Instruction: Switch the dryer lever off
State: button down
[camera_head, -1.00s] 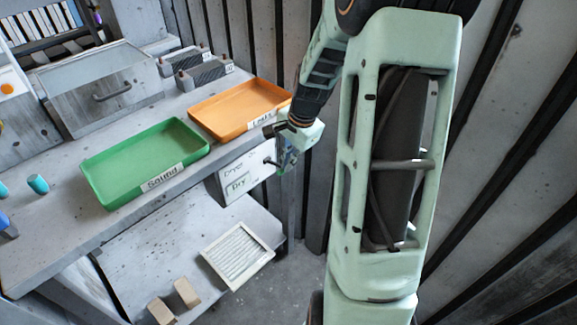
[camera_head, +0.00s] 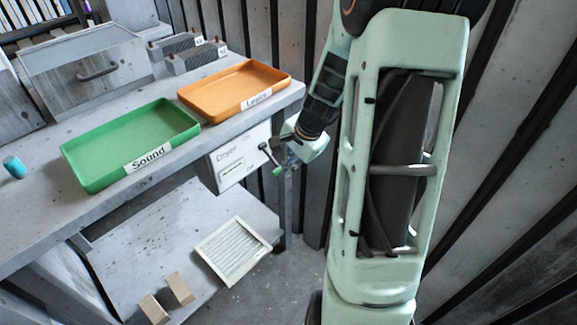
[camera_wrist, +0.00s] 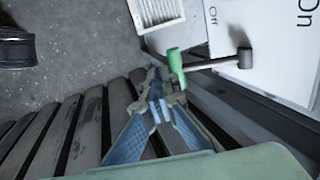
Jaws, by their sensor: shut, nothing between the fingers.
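The dryer (camera_head: 236,158) is a white box with a labelled face under the bench's right end. Its lever (camera_head: 269,156) has a dark pivot and a green knob (camera_head: 277,171), pointing down and right in the head view. In the wrist view the lever (camera_wrist: 208,63) runs left from its pivot to the green knob (camera_wrist: 175,62), with "Off" and "On" printed on the panel (camera_wrist: 275,45). My gripper (camera_wrist: 157,92) is shut and empty, with its tips close to the green knob. I cannot tell whether they touch. My gripper also shows beside the lever in the head view (camera_head: 287,166).
A green "Sound" tray (camera_head: 80,178) and an orange "Leaks" tray (camera_head: 213,116) sit on the bench (camera_head: 40,212). A white filter panel (camera_head: 233,250) and two tan blocks (camera_head: 179,289) lie on the lower shelf (camera_head: 185,225). A ribbed wall stands close on the right.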

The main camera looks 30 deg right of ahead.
jog(key=shift+w+f, duration=0.1)
jog(key=shift+f, duration=0.35)
jog(key=shift+f, duration=0.1)
dwell(0.4)
